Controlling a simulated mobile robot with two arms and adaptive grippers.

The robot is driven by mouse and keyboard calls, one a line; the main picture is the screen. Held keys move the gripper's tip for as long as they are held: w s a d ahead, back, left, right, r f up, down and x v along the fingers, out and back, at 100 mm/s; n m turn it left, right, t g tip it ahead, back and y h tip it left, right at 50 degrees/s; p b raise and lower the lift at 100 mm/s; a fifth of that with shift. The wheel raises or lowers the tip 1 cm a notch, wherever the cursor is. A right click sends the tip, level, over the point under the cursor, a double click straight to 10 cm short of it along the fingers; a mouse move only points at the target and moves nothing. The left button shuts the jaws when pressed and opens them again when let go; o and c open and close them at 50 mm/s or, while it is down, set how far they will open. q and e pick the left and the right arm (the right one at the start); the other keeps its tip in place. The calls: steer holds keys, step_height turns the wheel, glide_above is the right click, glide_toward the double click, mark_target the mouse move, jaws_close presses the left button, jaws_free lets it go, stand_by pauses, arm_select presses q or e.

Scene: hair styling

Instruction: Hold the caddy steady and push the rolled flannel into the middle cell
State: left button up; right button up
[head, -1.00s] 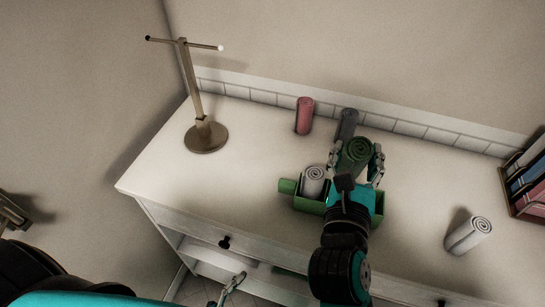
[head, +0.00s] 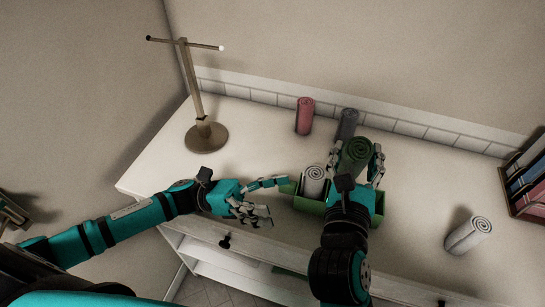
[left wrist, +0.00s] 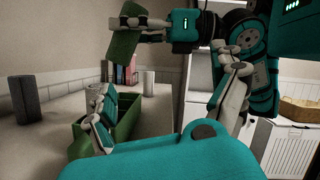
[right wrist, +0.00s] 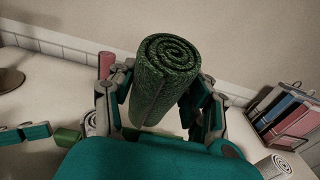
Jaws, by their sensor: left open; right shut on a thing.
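The green caddy (head: 307,206) sits near the dresser's front edge, with a white rolled flannel (head: 313,180) upright in its left part. My right gripper (head: 362,165) is shut on a dark green rolled flannel (head: 355,152), held upright above the caddy; it also fills the middle of the right wrist view (right wrist: 165,80). The roll and gripper hide the caddy's middle and much of its right part. My left gripper (head: 266,202) is open at the caddy's left end. In the left wrist view the caddy (left wrist: 128,122) shows beside one finger; I cannot tell whether they touch.
A pink roll (head: 305,116) and a grey roll (head: 347,124) stand at the back. Another white roll (head: 468,235) is at the right. A wooden stand (head: 205,134) is at the left, a rack of folded cloths (head: 527,188) at the far right.

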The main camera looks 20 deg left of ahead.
mark_target(297, 186)
steer(key=shift+w, duration=0.1)
arm_select(q)
steer(key=w+a+m+g+y, duration=0.1)
steer(key=w+a+m+y, duration=0.3)
steer(key=w, duration=0.5)
steer(key=shift+m+g, duration=0.3)
steer(key=shift+m, duration=0.2)
steer(key=f, duration=0.3)
steer(key=d+f, duration=0.1)
steer(key=f, duration=0.1)
steer(key=d+f, duration=0.1)
steer(key=f, duration=0.2)
steer(key=shift+w+f, duration=0.15)
steer(key=shift+f, duration=0.15)
steer(key=d, duration=0.6)
steer(key=shift+w+d, duration=0.15)
steer(key=shift+d, duration=0.2)
steer(key=shift+c, duration=0.2)
steer(key=c, duration=1.2)
steer(key=shift+c, duration=0.2)
